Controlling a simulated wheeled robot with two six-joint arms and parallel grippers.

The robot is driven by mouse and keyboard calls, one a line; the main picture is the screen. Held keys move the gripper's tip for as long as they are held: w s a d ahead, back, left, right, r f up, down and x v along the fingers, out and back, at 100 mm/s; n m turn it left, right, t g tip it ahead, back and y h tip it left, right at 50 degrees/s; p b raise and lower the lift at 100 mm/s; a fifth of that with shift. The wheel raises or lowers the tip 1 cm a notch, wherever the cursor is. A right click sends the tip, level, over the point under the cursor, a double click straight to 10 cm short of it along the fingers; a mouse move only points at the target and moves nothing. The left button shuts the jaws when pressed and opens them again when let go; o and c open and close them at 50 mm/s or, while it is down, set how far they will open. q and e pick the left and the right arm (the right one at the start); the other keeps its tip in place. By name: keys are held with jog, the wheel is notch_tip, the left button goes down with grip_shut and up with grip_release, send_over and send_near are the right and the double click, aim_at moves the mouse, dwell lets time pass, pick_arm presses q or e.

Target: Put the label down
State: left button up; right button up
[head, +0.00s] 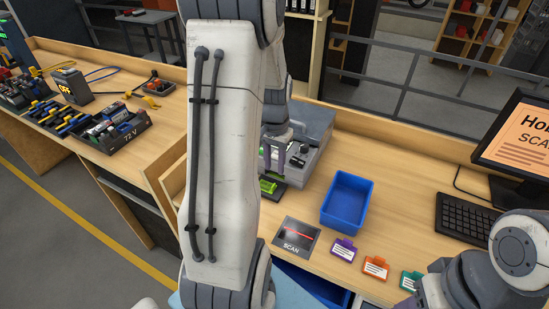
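My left gripper (273,158) points down in front of a grey machine (313,131) on the bench, partly hidden behind my own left arm. Its two fingers look apart, and I see no label between them. A bright green piece (268,186) lies just below the fingertips on a dark pad; whether it is a label is too small to tell. A purple tag (344,250), an orange tag (376,268) and a green tag (410,281) lie in a row at the bench front. My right arm shows at the lower right, its gripper out of view.
A blue bin (347,201) stands right of the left gripper. A scan plate (296,239) lies in front of it. A keyboard (465,217) and a monitor (515,140) are at the right. A black tray (115,132) with parts is on the left bench. Bare wood lies around the bin.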

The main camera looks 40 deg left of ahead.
pick_arm(q)
jog(key=s+d+r+m, duration=0.1)
jog(key=d+r+m, duration=0.15)
jog(key=d, duration=0.65)
jog(key=s+d+r+m, duration=0.15)
jog(key=d+r, duration=0.25)
jog(key=d, duration=0.5)
jog(key=s+d+r+m+h, duration=0.1)
jog(key=s+d+m, duration=0.4)
jog(key=s+d, duration=0.8)
jog(key=shift+s+m, duration=0.4)
pick_arm(e)
jog(key=shift+f, duration=0.25)
notch_tip(320, 180, down, 2)
jog(key=shift+b, duration=1.15)
jog(key=shift+c, duration=0.7)
pick_arm(q)
jog(key=shift+w+f, duration=0.1)
jog(key=shift+f, duration=0.7)
pick_arm(e)
jog(key=shift+r, duration=0.15)
